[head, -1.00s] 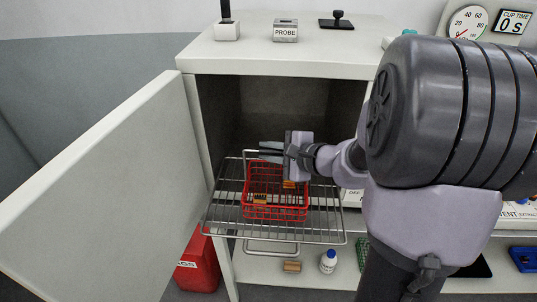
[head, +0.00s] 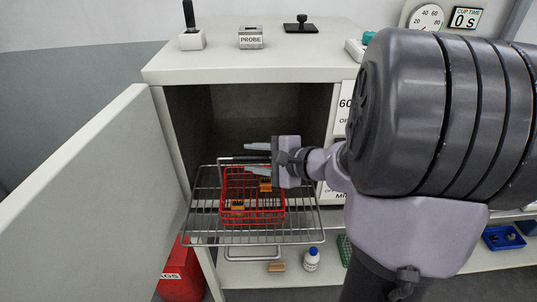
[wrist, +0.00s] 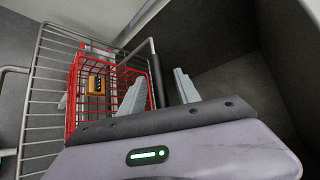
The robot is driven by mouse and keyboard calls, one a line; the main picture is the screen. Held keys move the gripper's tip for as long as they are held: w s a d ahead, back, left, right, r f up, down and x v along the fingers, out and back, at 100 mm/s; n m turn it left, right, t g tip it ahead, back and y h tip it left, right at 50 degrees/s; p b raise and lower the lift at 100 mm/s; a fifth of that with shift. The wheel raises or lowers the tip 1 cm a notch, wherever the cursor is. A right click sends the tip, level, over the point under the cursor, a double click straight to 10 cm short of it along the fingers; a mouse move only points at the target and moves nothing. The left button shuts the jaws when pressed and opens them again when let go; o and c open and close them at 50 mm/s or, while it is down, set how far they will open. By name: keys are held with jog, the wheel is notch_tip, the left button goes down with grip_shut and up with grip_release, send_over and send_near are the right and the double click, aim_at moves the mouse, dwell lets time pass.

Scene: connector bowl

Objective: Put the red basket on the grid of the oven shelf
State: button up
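The red wire basket (head: 252,214) sits upright on the wire grid of the pulled-out oven shelf (head: 203,215), in front of the open oven chamber. Orange-brown parts (head: 238,205) lie in the basket. Its handle stands up, with a dark grip (head: 237,158). My gripper (head: 257,160) is at the handle, above the back right of the basket, with its fingers apart. In the wrist view the dark grip (wrist: 156,82) shows between the two spread fingers (wrist: 158,92). I cannot tell whether either finger touches it.
The oven door (head: 95,195) stands open at the left. The oven chamber (head: 255,115) behind the shelf looks empty. Below are a red bin (head: 180,272), a white bottle (head: 311,260) and a small tan block (head: 276,267). A probe box (head: 250,37) stands on top.

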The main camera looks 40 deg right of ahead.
jog(key=p+v, duration=0.2)
jog(key=v, duration=0.6)
jog(key=s+a+n+g+y, duration=0.3)
jog(key=a+n+g, duration=0.3)
jog(key=a, duration=1)
jog(key=s+a+r+n+g+h, duration=0.1)
jog(key=s+a+n+h, duration=0.3)
jog(key=s+n, duration=0.5)
jog(key=shift+s+a+r+h, duration=0.25)
jog(key=shift+a+h, duration=0.05)
jog(key=shift+a, duration=0.5)
